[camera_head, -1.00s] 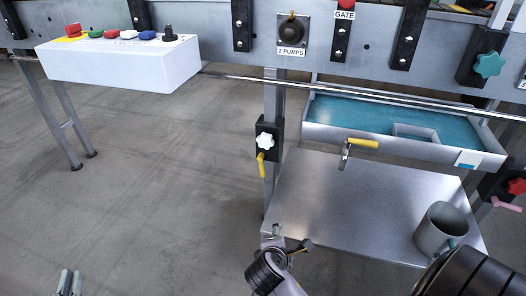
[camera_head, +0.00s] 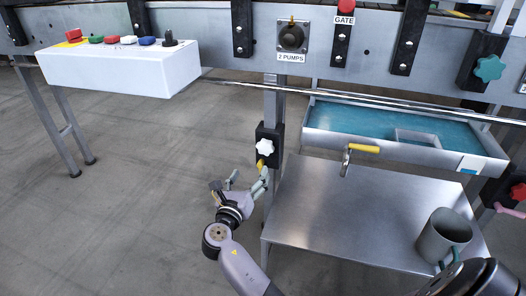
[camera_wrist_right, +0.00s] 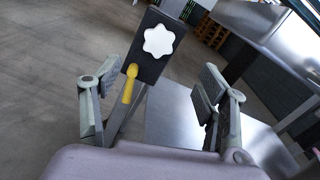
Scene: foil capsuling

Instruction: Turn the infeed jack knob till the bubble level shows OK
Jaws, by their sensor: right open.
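A white star-shaped knob (camera_head: 265,147) sits on a black block on the machine's leg, with a yellow lever (camera_head: 261,164) below it. In the right wrist view the white knob (camera_wrist_right: 158,40) and yellow lever (camera_wrist_right: 129,84) lie ahead, between the fingers' directions. My right gripper (camera_head: 248,181) is open and empty, just below and left of the knob, apart from it as far as I can tell. Its spread fingers also show in the wrist view (camera_wrist_right: 160,80). My left gripper is out of view. I see no readable bubble level.
A steel shelf (camera_head: 330,222) with a grey mug (camera_head: 444,238) is at right, under a blue-lined tray (camera_head: 395,122) with a yellow-handled valve (camera_head: 362,148). A teal knob (camera_head: 489,68) and red knob (camera_head: 517,191) are further right. Open floor lies left.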

